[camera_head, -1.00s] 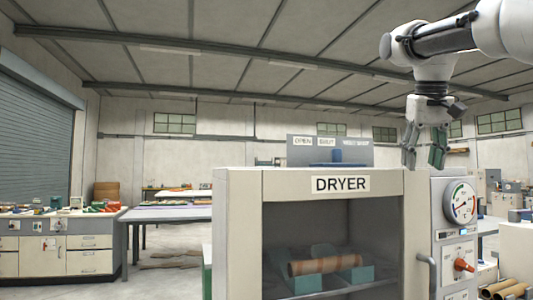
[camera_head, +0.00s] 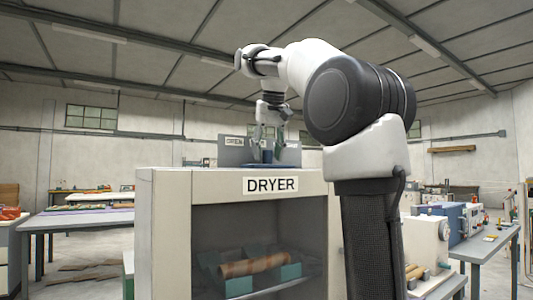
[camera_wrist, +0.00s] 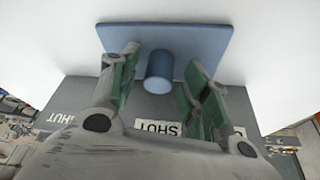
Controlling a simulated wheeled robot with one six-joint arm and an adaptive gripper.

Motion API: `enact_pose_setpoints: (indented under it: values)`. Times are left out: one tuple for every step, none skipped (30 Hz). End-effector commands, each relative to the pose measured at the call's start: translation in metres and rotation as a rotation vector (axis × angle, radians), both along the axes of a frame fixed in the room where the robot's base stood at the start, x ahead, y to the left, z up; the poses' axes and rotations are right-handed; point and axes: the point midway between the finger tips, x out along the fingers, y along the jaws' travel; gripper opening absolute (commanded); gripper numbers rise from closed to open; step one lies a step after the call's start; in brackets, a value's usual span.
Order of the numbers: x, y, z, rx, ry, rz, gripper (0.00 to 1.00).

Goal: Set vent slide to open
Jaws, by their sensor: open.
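The vent slide is a blue plate (camera_wrist: 200,42) with a round blue knob (camera_wrist: 159,72), on top of the dryer in front of a grey label panel (camera_head: 232,154). The knob also shows low between my fingers in the head view (camera_head: 268,157). My gripper (camera_head: 269,138) is open above the dryer, fingers pointing down. In the wrist view its green-padded fingers (camera_wrist: 160,70) stand on either side of the knob, with gaps visible. The OPEN label (camera_head: 234,141) is at the panel's left in the head view.
The dryer (camera_head: 163,220) holds a brown roll (camera_head: 255,265) behind its front window. A table (camera_head: 85,220) stands to the left and a bench with machines (camera_head: 430,245) to the right. My arm hides the dryer's right side and control panel.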

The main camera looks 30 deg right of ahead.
Motion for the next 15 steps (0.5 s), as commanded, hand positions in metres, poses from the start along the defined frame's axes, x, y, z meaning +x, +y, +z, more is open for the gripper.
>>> enact_pose_setpoints:
  values:
    - [0.0006,-0.0004,-0.0027,0.000,0.000,0.000,0.47]
    - [0.0011,-0.0004,-0.0039,0.000,0.000,0.000,0.47]
    - [0.0016,-0.0006,-0.0047,0.000,-0.001,0.000,0.47]
    - [0.0017,-0.0006,-0.0050,0.000,-0.001,0.000,0.47]
    - [0.0019,-0.0005,-0.0050,0.000,-0.001,0.000,0.47]
    - [0.0019,-0.0005,-0.0050,0.000,-0.001,0.000,0.47]
    - [0.0019,-0.0005,-0.0049,0.000,-0.001,0.000,0.47]
    - [0.0019,-0.0005,-0.0049,0.000,-0.001,0.000,0.47]
    - [0.0018,-0.0005,-0.0048,0.000,-0.001,0.000,0.47]
    - [0.0018,-0.0005,-0.0048,0.000,-0.001,0.000,0.45]
    - [0.0018,-0.0005,-0.0048,0.000,-0.001,0.000,0.40]
    - [0.0018,-0.0005,-0.0048,0.000,-0.001,0.000,0.32]
    - [0.0018,-0.0005,-0.0048,0.000,-0.001,0.000,0.27]
    - [0.0018,-0.0005,-0.0048,0.000,-0.001,0.000,0.21]
    - [0.0018,-0.0005,-0.0048,0.000,-0.001,0.000,0.14]
